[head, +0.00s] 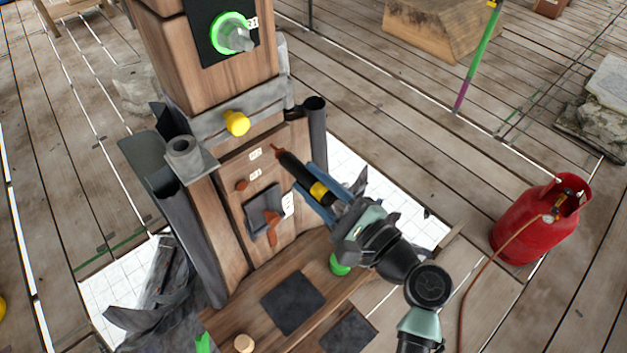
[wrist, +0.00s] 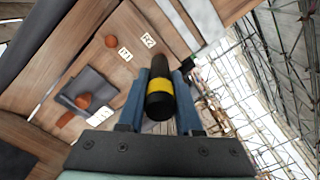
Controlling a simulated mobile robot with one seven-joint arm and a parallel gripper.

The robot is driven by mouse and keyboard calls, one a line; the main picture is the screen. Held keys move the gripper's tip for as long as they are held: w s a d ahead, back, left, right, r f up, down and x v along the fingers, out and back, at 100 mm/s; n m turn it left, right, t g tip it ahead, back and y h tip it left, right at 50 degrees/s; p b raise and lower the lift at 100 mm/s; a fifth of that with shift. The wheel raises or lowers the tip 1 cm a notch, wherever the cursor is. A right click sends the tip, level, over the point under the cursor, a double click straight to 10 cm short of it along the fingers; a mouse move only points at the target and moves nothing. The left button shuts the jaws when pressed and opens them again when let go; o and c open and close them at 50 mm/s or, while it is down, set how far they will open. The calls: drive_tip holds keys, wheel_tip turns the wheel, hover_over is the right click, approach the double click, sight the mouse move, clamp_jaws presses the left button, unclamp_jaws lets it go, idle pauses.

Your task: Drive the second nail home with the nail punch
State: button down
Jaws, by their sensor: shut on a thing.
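My gripper (head: 316,186) has its blue fingers shut on the nail punch (head: 294,167), a black cylinder with a yellow band. The punch also shows from behind in the wrist view (wrist: 160,97). It points up and left at the wooden post face. A small orange-red nail (head: 277,149) shows at its far end, beside the upper label; whether they touch I cannot tell, and the punch hides this spot in the wrist view. Another orange-red round nail head (head: 242,185) sits by the lower label and also shows in the wrist view (wrist: 110,41).
A grey pouch (head: 256,209) with an orange-red item (head: 271,228) is on the post below. A yellow knob (head: 237,123) and grey pipe (head: 316,120) are above. A wooden ledge (head: 245,318) lies below. A red gas bottle (head: 530,225) stands on the right.

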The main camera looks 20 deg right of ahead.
sight(332, 201)
drive_tip(key=shift+w+r, duration=0.15)
drive_tip(key=shift+w+a, duration=0.15)
drive_tip(key=shift+w, duration=0.15)
drive_tip(key=shift+w+a, duration=0.1)
drive_tip(key=shift+w, duration=0.15)
drive_tip(key=shift+w+a, duration=0.2)
drive_tip(key=shift+w, duration=0.25)
drive_tip(key=shift+w+a+r, duration=0.1)
drive_tip(key=shift+w+r, duration=0.05)
drive_tip(key=shift+w, duration=0.15)
drive_tip(key=shift+p+v, duration=0.55)
drive_tip(key=shift+v, duration=2.9)
